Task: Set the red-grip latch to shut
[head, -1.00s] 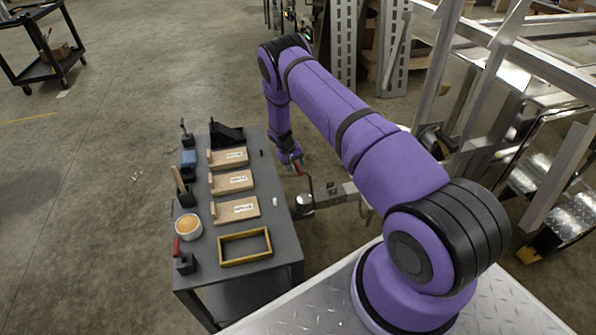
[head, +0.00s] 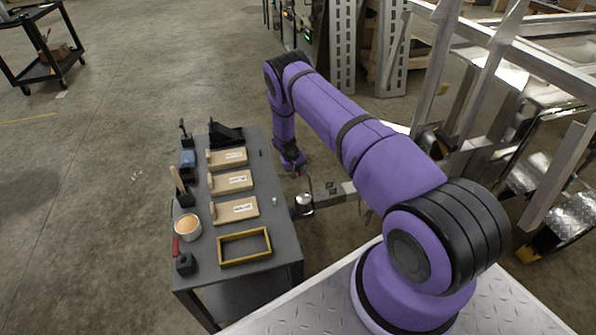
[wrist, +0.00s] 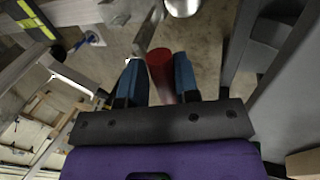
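The red grip of the latch (wrist: 160,70) lies between my two blue fingertips in the wrist view, filling the gap between them. My gripper (wrist: 161,78) appears shut on it. A grey metal lever (wrist: 148,32) extends beyond the grip toward the top of that view. In the head view my gripper (head: 297,171) is low beside the right edge of the work table, just above the trailer's coupler (head: 304,202). There the grip is tiny and mostly hidden by my wrist.
The grey work table (head: 285,250) to the left carries wooden blocks, a yellow frame (head: 245,246), a cup (head: 188,227) and a red-handled tool (head: 177,248). Trailer frame rails (head: 480,90) stand to the right. Open concrete floor lies beyond the table.

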